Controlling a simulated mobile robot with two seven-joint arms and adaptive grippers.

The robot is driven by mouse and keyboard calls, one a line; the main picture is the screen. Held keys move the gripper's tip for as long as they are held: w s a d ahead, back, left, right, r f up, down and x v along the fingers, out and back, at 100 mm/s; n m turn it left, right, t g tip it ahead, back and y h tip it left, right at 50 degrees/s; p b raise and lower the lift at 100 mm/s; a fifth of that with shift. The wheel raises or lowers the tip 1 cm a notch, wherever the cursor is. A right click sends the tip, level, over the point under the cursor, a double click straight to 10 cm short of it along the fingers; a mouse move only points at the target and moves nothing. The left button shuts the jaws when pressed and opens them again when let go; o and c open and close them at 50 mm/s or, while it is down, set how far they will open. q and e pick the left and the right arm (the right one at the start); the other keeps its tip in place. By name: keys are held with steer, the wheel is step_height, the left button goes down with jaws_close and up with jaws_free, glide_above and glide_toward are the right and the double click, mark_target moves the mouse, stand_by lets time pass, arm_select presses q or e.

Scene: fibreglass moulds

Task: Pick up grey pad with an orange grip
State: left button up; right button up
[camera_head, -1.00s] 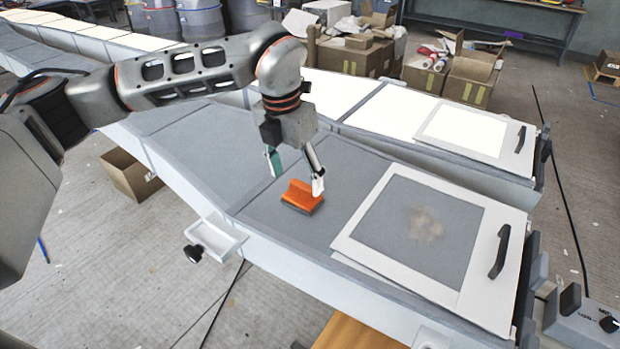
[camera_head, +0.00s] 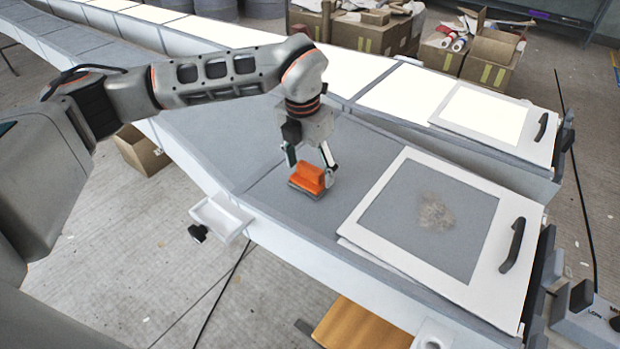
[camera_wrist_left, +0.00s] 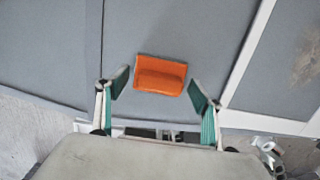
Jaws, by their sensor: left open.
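The grey pad with an orange grip (camera_head: 307,180) lies on the grey table surface, its orange handle up. In the left wrist view the orange grip (camera_wrist_left: 161,75) sits between and just beyond the two fingertips. My left gripper (camera_head: 308,163) is above the pad with its fingers spread on either side. In the left wrist view the open left gripper (camera_wrist_left: 160,84) holds nothing, and gaps show between each finger and the grip. The pad's grey underside is mostly hidden in the wrist view. My right gripper is not in view.
A white frame (camera_head: 376,247) with a black handle lies on the table to the right of the pad, around a grey panel with a pale dusty patch. A small white tray (camera_head: 220,217) is fixed at the table's near edge. Cardboard boxes (camera_head: 490,56) stand behind.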

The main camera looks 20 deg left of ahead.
mark_target(310, 166)
arm_select(q)
steer(key=c, duration=1.2)
steer(key=shift+r, duration=0.15)
step_height(310, 166, up, 20)
steer(key=shift+f, duration=0.15)
steer(key=shift+o, duration=0.6)
